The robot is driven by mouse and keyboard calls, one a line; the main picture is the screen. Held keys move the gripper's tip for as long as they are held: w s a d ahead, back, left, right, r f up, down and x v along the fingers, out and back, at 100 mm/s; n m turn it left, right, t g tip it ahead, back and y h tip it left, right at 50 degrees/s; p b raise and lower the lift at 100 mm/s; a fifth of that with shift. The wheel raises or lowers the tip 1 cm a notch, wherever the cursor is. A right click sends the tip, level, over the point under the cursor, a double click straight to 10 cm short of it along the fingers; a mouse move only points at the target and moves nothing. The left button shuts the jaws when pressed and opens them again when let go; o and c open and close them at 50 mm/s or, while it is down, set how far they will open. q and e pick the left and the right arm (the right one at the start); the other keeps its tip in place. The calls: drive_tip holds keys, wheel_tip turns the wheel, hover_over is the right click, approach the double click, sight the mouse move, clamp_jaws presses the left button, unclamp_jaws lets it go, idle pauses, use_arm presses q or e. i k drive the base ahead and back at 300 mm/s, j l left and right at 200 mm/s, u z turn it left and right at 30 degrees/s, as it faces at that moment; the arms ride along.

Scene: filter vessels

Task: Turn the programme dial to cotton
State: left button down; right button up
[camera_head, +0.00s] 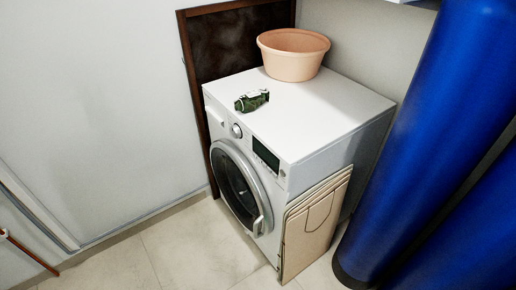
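A white washing machine (322,118) stands against the wall, its front turned to the lower left. Its round programme dial (237,131) sits on the front panel, left of a dark display (266,155). The dial's marks are too small to read, so its setting cannot be told. The round door (238,188) below looks closed. Neither of my grippers is in view.
A peach basin (293,56) and a small dark green item (252,100) rest on the machine's top. Flattened cardboard (312,228) leans on its right side. Large blue cylinders (432,110) fill the right. Tiled floor (190,245) in front is clear.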

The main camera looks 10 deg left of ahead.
sight(234, 131)
drive_tip(key=i+j+z, duration=0.1)
drive_tip(key=z, duration=0.55)
drive_tip(key=i+j+z, duration=0.15)
drive_tip(key=j+z, duration=0.3)
drive_tip(key=j, duration=0.4)
drive_tip(key=j+z, duration=0.4)
drive_tip(key=j, duration=0.4)
